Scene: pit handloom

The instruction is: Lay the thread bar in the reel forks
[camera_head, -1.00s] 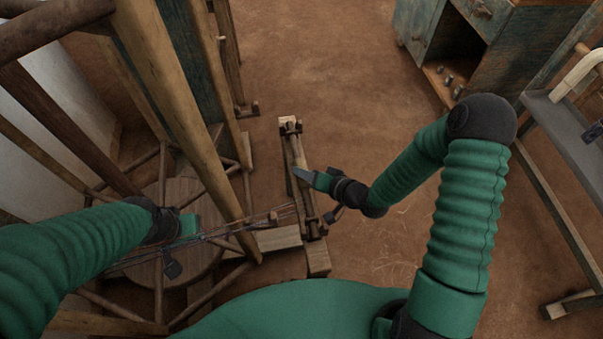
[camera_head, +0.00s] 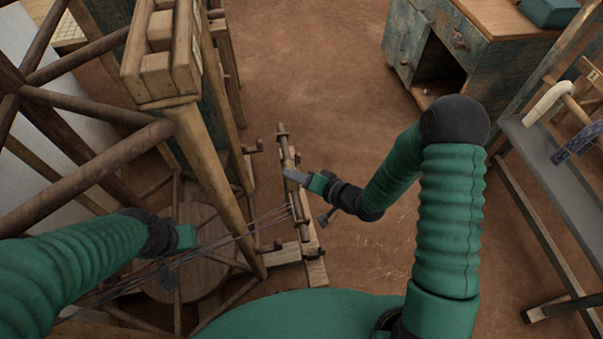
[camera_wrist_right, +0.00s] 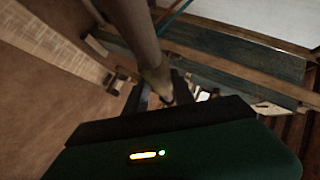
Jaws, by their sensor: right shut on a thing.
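My right gripper (camera_head: 293,175) is shut on the brown wooden thread bar (camera_head: 298,205), near its upper part in the head view. In the right wrist view the bar (camera_wrist_right: 140,35) runs up from between the two dark fingers (camera_wrist_right: 157,95). Thin threads (camera_head: 235,232) stretch from the bar to the lower left. The bar lies along a narrow wooden stand (camera_head: 314,268) with small end pegs; I cannot tell whether it sits in any fork or is above it. My left gripper (camera_head: 186,238) is beside the threads at left; its jaw opening is unclear.
Wooden loom posts (camera_head: 215,165) and slanted beams (camera_head: 85,115) crowd the left. A round wooden disc (camera_head: 190,225) lies low behind the threads. A worn blue-green cabinet (camera_head: 480,75) stands at the back right, a grey bench (camera_head: 555,165) at right. The floor between is clear.

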